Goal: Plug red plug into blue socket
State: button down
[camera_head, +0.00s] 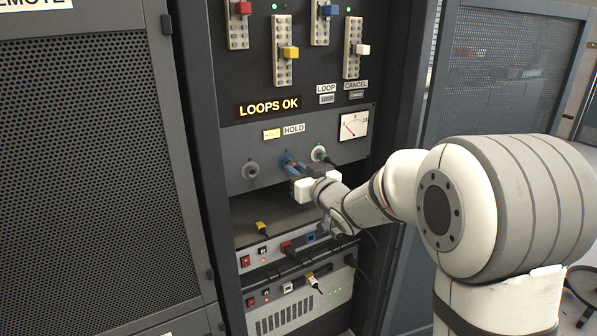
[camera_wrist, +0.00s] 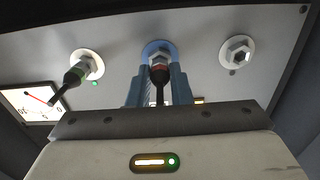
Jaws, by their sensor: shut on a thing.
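The red plug (camera_wrist: 159,74), a black plug with a red band, is between the blue fingers of my gripper (camera_wrist: 159,88). My gripper (camera_head: 296,168) is shut on it, right at the panel. The plug's tip meets the metal nut of the blue socket (camera_wrist: 156,46), in line with it. I cannot tell how deep the tip sits. The plug's dark cable runs back toward the gripper's palm.
A green-banded plug (camera_wrist: 76,72) sits in the socket on one side, near a gauge (camera_wrist: 30,100). A bare pale socket (camera_wrist: 238,52) is on the other side. Below the panel are an open shelf (camera_head: 275,222) and rack units with cables (camera_head: 290,260). Sliders are above.

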jog(key=shift+w+a, duration=0.2)
jog(key=shift+w, duration=0.1)
dwell(0.5)
jog(key=c, duration=1.2)
grip_release()
jog(key=shift+c, duration=0.2)
jog(key=v, duration=0.7)
jog(key=shift+s+d, duration=0.25)
jog(key=shift+s, duration=0.05)
jog(key=shift+d+r, duration=0.1)
